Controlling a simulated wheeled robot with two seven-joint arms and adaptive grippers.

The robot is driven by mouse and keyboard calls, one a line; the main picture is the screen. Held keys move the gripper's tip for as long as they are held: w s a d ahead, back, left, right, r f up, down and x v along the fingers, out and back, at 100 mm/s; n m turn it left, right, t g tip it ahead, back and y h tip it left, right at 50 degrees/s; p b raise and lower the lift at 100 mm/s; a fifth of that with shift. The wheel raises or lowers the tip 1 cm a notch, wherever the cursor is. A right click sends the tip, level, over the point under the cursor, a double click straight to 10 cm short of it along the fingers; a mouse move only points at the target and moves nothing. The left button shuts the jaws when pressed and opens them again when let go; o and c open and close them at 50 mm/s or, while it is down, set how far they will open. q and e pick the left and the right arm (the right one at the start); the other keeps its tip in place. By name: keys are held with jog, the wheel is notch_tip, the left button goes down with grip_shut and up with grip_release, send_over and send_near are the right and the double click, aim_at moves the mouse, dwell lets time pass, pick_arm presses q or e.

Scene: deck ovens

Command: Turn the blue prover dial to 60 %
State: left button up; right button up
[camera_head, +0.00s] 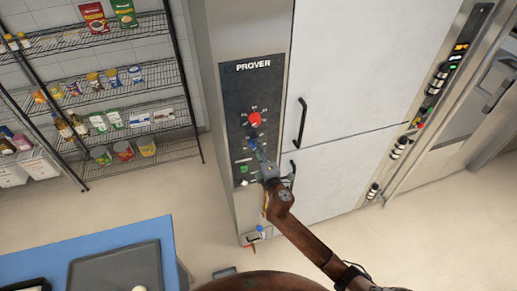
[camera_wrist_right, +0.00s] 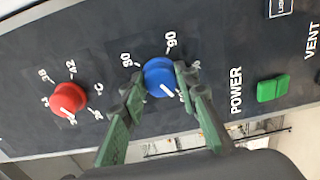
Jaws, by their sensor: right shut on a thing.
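The blue dial (camera_wrist_right: 158,75) sits on the dark prover panel (camera_head: 238,95). In the right wrist view its white pointer line is aimed toward the lower right, at a label partly hidden by a finger. Printed numbers beside the dial include 80 and what looks like 90. My right gripper (camera_wrist_right: 160,88) has one green finger on each side of the dial and is shut on it. In the head view the right gripper (camera_head: 260,156) reaches the panel below the red dial and mostly hides the blue one. My left gripper is not in view.
A red dial (camera_wrist_right: 67,100) is above the blue one on the panel. A green power switch (camera_wrist_right: 273,88) is below it. A dark door handle (camera_head: 301,122) stands to the right. Wire shelves (camera_head: 105,88) and a blue table (camera_head: 105,245) are at left.

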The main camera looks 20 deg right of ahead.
jog(key=shift+w+r, duration=0.1)
jog(key=shift+r, duration=0.3)
jog(key=o, duration=1.1)
jog(key=shift+f, duration=0.15)
jog(key=shift+o, duration=0.2)
jog(key=s, duration=1.2)
jog(key=shift+d+f, duration=0.15)
jog(key=shift+d, duration=0.05)
jog(key=shift+w, duration=0.1)
